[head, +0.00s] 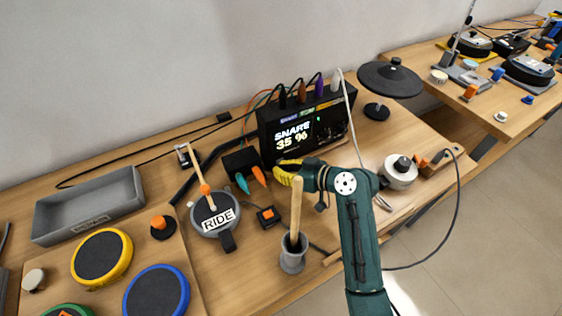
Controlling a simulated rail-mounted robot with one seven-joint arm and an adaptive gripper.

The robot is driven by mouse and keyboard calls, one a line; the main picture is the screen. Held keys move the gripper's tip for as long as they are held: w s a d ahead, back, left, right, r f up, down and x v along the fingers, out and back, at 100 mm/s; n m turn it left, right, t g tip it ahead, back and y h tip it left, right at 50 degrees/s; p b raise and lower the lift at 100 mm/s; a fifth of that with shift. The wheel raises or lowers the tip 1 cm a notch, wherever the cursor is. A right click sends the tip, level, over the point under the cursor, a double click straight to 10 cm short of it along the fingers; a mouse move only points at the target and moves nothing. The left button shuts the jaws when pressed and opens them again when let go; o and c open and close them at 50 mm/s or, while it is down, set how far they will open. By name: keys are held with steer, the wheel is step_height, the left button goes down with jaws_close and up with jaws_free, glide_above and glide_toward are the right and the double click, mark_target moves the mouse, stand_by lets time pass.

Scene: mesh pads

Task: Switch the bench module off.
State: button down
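The bench module (322,112) is a black box at the back of the bench. Its lit screen (295,133) reads "SNARE 35 %", and small knobs or controls show to the right of the screen. Several plugs with cables stand in its top. My gripper (284,172), with yellow fingers, is in front of the module's lower left part, pointing left. The gap between the fingers is not clear from this angle. I see nothing held in them. My gripper and wrist cover part of the area below the screen, and I cannot make out a power switch.
A wooden stick stands in a grey cup (292,259) close in front of my wrist. A small black box with teal and orange plugs (243,165) is left of my gripper. The RIDE pad (214,213) lies further left. A black cymbal pad (390,79) stands right of the module.

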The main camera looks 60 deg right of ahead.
steer(key=shift+s+a+p, duration=0.5)
steer(key=shift+s, duration=0.1)
steer(key=shift+s+a+p, duration=0.75)
steer(key=shift+s+a, duration=0.15)
steer(key=shift+s, duration=0.35)
steer(key=shift+s+a+p, duration=0.7)
steer(key=shift+s+a, duration=0.2)
steer(key=shift+s, duration=0.3)
